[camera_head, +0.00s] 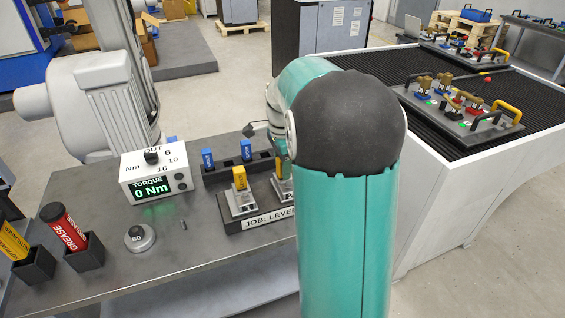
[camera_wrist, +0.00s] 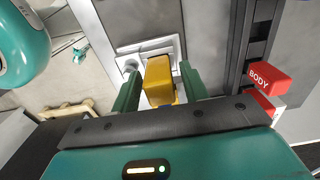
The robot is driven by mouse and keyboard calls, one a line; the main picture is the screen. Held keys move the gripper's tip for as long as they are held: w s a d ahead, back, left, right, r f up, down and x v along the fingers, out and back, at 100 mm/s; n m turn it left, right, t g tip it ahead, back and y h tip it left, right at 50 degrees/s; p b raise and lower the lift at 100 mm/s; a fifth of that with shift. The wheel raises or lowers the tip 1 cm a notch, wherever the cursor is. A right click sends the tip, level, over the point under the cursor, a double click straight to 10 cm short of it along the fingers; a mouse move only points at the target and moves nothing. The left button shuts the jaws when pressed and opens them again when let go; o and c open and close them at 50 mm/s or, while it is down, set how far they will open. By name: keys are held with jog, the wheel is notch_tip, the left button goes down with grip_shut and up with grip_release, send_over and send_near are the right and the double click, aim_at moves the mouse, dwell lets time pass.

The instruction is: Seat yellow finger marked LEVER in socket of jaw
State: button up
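A yellow finger (camera_head: 239,178) stands upright at the left grey jaw (camera_head: 241,203), on a dark base with a JOB: LEVER plate (camera_head: 268,219). A second grey jaw (camera_head: 283,190) shows beside it, partly hidden by my arm. In the wrist view a yellow finger (camera_wrist: 159,80) stands between the two green fingertips of my gripper (camera_wrist: 160,85), over a light grey jaw (camera_wrist: 150,48). Narrow gaps show on both sides of it, so my gripper looks open around it. Its lettering and its lower end are hidden. In the head view my arm mostly hides the gripper.
Behind the jaws, a dark rack (camera_head: 219,175) holds blue blocks (camera_head: 246,150). Red blocks marked BODY (camera_wrist: 268,78) are at the right in the wrist view. A torque box (camera_head: 157,172) reading 0 Nm, a round weight (camera_head: 140,238) and a grease tube (camera_head: 66,227) stand left.

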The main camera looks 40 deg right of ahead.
jog(key=shift+o, duration=0.2)
notch_tip(320, 180, up, 14)
dwell(0.6)
jog(key=shift+f, duration=0.1)
dwell(0.3)
jog(key=s+a+r+n+t, duration=0.1)
jog(key=s+a+n, duration=0.35)
jog(key=a, duration=0.25)
jog(key=s+a+n+t, duration=0.2)
jog(key=s+a+n, duration=0.2)
jog(key=a+n, duration=0.25)
jog(key=s+a+f+n+t, duration=0.2)
jog(key=s+a+f+n, duration=0.3)
jog(key=s+a+n, duration=0.4)
jog(key=shift+s+a+f+n+t, duration=0.35)
jog(key=shift+s+n, duration=0.15)
jog(key=shift+s, duration=0.2)
